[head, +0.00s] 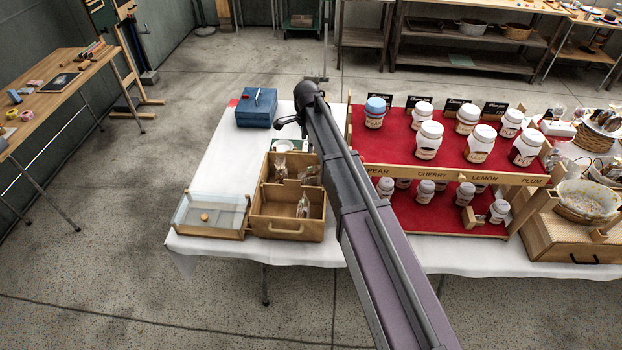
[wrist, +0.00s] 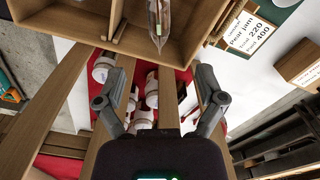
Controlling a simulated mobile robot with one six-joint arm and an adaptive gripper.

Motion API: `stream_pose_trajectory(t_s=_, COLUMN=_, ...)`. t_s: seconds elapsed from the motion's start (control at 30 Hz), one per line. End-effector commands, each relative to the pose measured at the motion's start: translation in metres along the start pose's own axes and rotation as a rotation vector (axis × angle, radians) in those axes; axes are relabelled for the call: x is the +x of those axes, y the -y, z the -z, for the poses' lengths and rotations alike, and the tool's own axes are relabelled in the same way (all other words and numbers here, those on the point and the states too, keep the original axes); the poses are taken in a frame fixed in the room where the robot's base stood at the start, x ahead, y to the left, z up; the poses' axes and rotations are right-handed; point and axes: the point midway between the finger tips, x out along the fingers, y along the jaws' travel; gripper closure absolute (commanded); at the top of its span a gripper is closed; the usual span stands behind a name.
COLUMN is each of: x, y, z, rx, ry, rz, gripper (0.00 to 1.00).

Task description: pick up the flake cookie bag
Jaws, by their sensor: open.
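A wooden divided crate (head: 287,226) stands on the white table, left of the jar stand. Clear bags lie in it: one bag (head: 303,206) in the front right part, another bag (head: 279,168) at the back left, and one partly hidden at the back right. I cannot tell which is the flake cookie bag. In the wrist view a clear slim bag (wrist: 158,22) lies in a wooden compartment at the top edge, cut off by the frame. My gripper (wrist: 157,82) is open and empty, apart from that bag. In the head view my arm hides part of the crate's surroundings.
A red tiered stand (head: 388,146) with several white-lidded jars is right of my arm. A clear-lidded box (head: 213,213) sits left of the crate, and a blue box (head: 256,110) stands behind. White tablecloth (head: 226,160) between them is bare.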

Motion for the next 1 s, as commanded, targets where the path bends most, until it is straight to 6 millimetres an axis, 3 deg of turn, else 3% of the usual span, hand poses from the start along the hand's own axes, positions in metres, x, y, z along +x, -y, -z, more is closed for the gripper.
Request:
stream_pose_trajectory(t_s=0.37, x=0.005, y=-0.002, z=0.016, rx=0.019, ry=0.000, rz=0.000, gripper=0.11)
stream_pose_trajectory(t_s=1.0, x=0.053, y=-0.002, z=0.020, rx=0.023, ry=0.000, rz=0.000, gripper=0.11)
